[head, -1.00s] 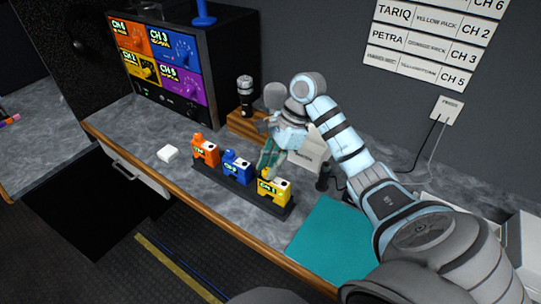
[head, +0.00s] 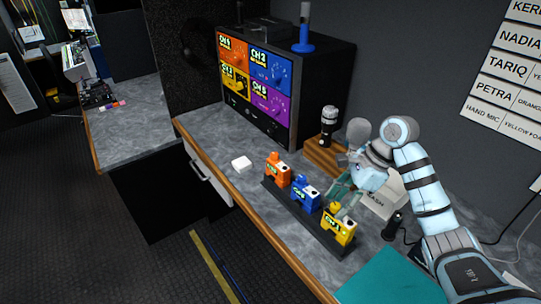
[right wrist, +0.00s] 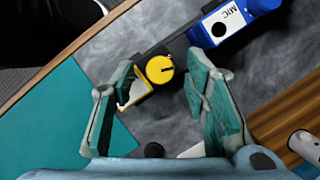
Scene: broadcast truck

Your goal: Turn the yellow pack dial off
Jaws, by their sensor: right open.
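The yellow pack (head: 340,228) stands upright at the near end of a dark rack (head: 322,228) on the counter. In the right wrist view its round yellow dial (right wrist: 159,70) faces the camera, with a dark pointer mark towards the right. My right gripper (head: 342,190) is above and just behind the packs in the head view. In the right wrist view my right gripper (right wrist: 163,76) is open, with teal fingers either side of the dial; the left finger hides part of the pack. No contact with the dial is evident. My left gripper is not in view.
A blue pack (head: 306,197) and an orange pack (head: 277,172) share the rack. Behind are a microphone on a wooden block (head: 322,154) and a white box (head: 384,196). A monitor (head: 255,88) stands further back. A teal mat (head: 385,280) lies to the near right.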

